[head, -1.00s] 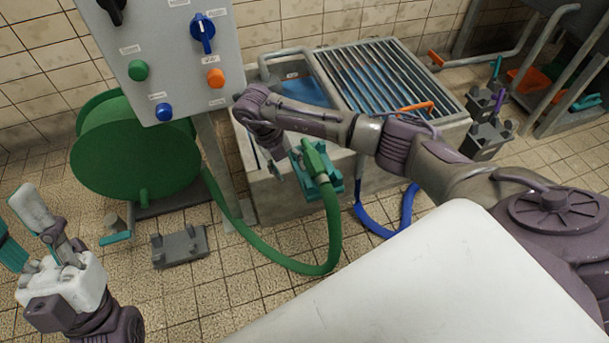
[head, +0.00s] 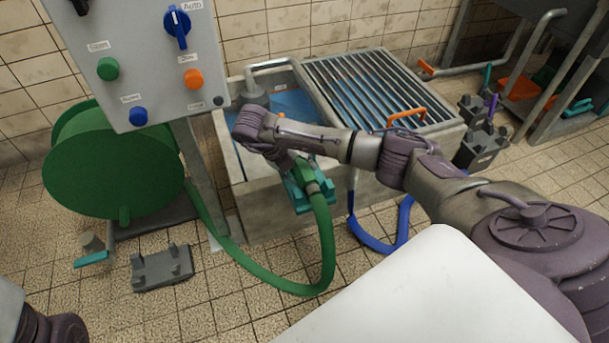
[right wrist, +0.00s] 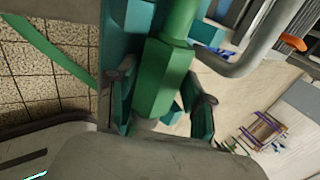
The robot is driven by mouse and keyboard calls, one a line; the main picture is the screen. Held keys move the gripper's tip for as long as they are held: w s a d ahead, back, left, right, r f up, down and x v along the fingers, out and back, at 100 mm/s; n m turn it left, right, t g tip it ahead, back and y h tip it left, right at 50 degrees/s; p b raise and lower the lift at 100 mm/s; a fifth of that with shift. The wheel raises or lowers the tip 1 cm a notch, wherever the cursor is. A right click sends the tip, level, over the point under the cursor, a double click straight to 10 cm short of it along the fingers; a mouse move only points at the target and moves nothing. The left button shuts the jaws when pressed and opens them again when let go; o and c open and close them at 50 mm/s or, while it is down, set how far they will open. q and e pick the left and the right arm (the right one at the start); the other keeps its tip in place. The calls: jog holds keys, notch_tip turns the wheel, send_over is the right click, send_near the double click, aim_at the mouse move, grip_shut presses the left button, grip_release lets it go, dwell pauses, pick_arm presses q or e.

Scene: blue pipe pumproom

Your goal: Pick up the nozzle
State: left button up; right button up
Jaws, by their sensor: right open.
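The nozzle (head: 306,172) is green and sits at the end of a green hose (head: 325,240), in a teal holder (head: 299,199) on the front wall of the sink. My right gripper (head: 290,165) is right at it, mostly hidden by my wrist in the head view. In the right wrist view the nozzle's faceted green body (right wrist: 163,78) lies between the two open fingers of my right gripper (right wrist: 160,100). I cannot tell whether the fingers touch it. My left gripper is out of view; only a bit of my left arm shows at the lower left.
A grey control panel (head: 140,55) stands on a post (head: 205,180) left of the sink (head: 265,215). A green hose reel (head: 110,160) is behind it. A grey bracket (head: 160,268) lies on the floor. A blue hose (head: 375,245) hangs right of the nozzle. A grating (head: 375,85) covers the sink's right part.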

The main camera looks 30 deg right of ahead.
jog(key=shift+c, duration=0.2)
jog(key=c, duration=0.9)
jog(key=shift+c, duration=0.2)
jog(key=shift+r, duration=0.15)
